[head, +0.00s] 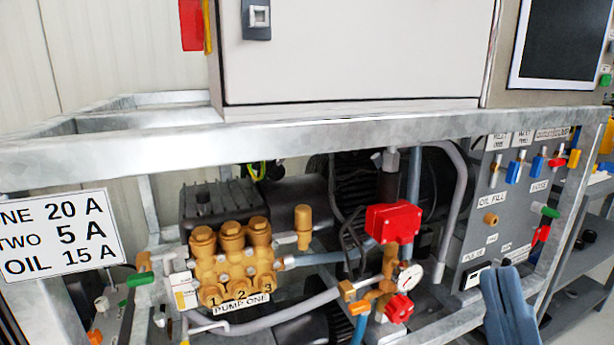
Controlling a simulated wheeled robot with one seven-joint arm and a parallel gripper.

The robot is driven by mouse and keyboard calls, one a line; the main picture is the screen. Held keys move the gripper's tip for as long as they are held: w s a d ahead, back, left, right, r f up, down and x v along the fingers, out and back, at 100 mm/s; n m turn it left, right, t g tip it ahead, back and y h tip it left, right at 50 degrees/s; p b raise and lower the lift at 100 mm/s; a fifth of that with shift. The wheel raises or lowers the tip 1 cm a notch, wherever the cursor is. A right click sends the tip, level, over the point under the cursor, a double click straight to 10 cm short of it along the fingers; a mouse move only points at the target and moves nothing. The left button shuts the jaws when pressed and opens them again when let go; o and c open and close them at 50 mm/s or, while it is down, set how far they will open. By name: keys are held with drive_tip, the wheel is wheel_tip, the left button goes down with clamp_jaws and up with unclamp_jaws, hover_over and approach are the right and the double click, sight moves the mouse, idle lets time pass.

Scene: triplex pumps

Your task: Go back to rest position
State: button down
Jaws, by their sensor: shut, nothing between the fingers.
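My gripper (500,268) shows at the bottom right as two blue-grey fingers pointing up. The fingers are close together, shut and empty. The rest of my arm is below the picture edge. The gripper is in front of the right part of the metal frame (300,135), overlapping the lower part of the grey valve panel (470,240) in the picture. I cannot tell how far it is from the panel.
Behind the frame is a brass pump (232,262) labelled PUMP ONE, with a red block (392,222) and a gauge (410,277) to its right. A white cabinet (350,55) stands above. Grey shelving (590,260) is at the far right.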

drive_tip(key=s+d+f+m+g+h, duration=0.25)
drive_tip(key=s+f+m+h, duration=0.2)
drive_tip(key=f, duration=0.25)
drive_tip(key=s+d+f+m+g+h, duration=0.1)
drive_tip(key=s+f+m+g+h, duration=0.2)
drive_tip(key=f+m, duration=0.3)
drive_tip(key=s+d+f+m+g, duration=0.2)
drive_tip(key=s+f+g, duration=0.25)
drive_tip(key=s, duration=0.35)
drive_tip(key=s+d+f+m+g, duration=0.1)
drive_tip(key=s+d+f+g, duration=0.2)
drive_tip(key=s+f, duration=0.35)
wheel_tip(320, 180, up, 19)
drive_tip(key=p, duration=1.8)
drive_tip(key=shift+s+a+f, duration=0.2)
drive_tip(key=shift+h, duration=0.25)
